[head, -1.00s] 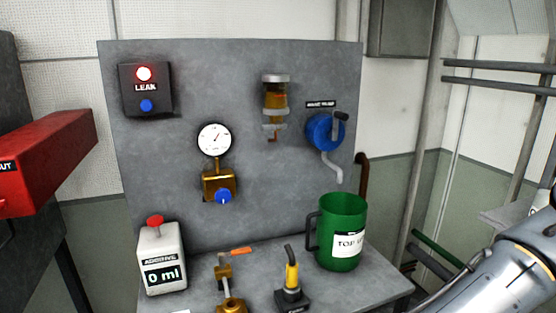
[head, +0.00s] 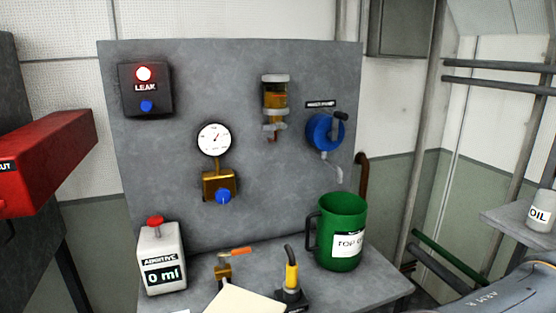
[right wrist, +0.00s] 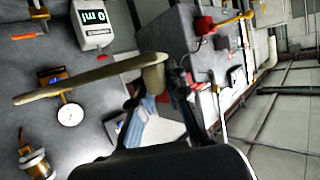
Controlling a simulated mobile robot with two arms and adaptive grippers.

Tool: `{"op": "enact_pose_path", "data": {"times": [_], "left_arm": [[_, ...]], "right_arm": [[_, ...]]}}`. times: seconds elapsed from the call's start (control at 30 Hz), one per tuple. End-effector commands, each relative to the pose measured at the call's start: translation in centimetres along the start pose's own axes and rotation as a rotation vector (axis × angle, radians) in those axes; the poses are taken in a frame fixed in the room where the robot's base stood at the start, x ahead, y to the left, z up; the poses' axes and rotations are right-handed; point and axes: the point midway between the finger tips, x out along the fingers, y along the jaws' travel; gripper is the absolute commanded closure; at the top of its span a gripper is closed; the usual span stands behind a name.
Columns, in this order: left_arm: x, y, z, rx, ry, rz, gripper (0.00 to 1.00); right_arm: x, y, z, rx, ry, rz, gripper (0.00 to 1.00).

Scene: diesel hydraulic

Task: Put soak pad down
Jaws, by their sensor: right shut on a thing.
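The soak pad is a flat cream sheet (head: 244,302) at the bottom edge of the head view, above the front of the grey bench (head: 205,288); its lower part is cut off. In the right wrist view the pad (right wrist: 90,77) is seen nearly edge-on and sticks out from my right gripper (right wrist: 168,88), which is shut on it. The pad looks held up, but I cannot tell its height over the bench. My right arm (head: 510,292) enters the head view at the lower right; its gripper is out of that view. My left gripper is not in view.
A gauge (head: 214,139) and a blue pump (head: 322,132) are on the panel. The leak lamp (head: 144,74) glows red.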

Motion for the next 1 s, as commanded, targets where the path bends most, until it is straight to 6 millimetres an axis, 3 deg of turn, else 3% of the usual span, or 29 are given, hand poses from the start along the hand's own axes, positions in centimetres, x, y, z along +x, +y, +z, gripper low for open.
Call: {"op": "enact_pose_path", "data": {"times": [0.33, 0.57, 0.77, 1.0], "left_arm": [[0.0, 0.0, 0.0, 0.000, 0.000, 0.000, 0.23], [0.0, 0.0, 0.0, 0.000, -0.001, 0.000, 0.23], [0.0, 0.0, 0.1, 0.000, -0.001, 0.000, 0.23], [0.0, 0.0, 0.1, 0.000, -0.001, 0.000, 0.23]], "right_arm": [[-1.5, 6.7, 1.9, 0.128, -0.001, 0.285, 1.00], [-3.2, 10.9, 4.4, 0.204, -0.002, 0.470, 1.00], [-5.2, 14.2, 7.4, 0.269, -0.003, 0.625, 1.00], [-8.5, 17.6, 12.4, 0.344, -0.005, 0.812, 1.00]]}}
